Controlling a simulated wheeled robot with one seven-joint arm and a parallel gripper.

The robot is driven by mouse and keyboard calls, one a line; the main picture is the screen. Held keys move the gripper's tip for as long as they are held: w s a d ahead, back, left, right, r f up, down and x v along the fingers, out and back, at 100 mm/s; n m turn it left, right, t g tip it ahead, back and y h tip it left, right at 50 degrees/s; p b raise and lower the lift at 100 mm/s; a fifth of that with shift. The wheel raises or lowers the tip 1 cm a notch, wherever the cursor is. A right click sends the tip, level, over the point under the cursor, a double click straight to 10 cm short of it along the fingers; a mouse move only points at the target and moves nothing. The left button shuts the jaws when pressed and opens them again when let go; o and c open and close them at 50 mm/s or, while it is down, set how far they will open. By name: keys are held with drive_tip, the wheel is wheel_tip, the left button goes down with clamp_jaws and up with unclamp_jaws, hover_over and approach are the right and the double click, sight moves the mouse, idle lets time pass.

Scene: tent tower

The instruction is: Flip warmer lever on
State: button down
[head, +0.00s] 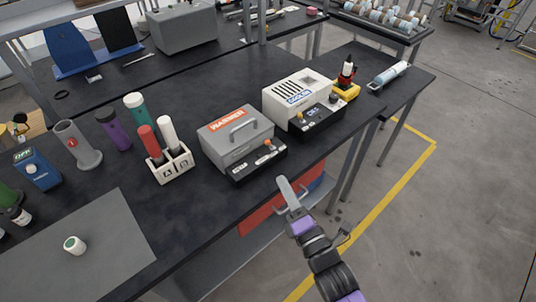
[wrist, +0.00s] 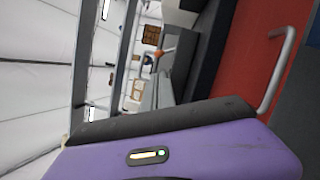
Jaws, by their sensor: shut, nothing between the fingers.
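The warmer (head: 222,152) is a grey box with a handle on top and an orange WARMER label, standing on the black bench. Its dark front panel carries a small lever with an orange knob (head: 268,143), nearest the bench's front edge. The lever's exact position is too small to tell. My gripper (head: 285,186) is shut and empty, just off the bench's front edge, below and right of the lever and apart from it. In the wrist view, the purple gripper body fills the bottom and an orange knob (wrist: 158,52) shows beyond it.
A white cooler (head: 290,96) stands right of the warmer. A white holder (head: 170,170) with red and white tubes stands left. A red panel (wrist: 250,45) with a metal handle (wrist: 285,72) is close to my gripper, under the bench. A grey mat (head: 100,245) lies at front left.

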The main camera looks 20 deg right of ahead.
idle(0.3)
drive_tip(key=w, duration=0.3)
drive_tip(key=w+r+p, duration=0.1)
drive_tip(key=w, duration=0.2)
drive_tip(key=w+p, duration=0.1)
drive_tip(key=w, duration=0.1)
drive_tip(key=shift+w+a+r, duration=0.15)
drive_tip(key=shift+w+r, duration=0.1)
drive_tip(key=shift+w, duration=0.65)
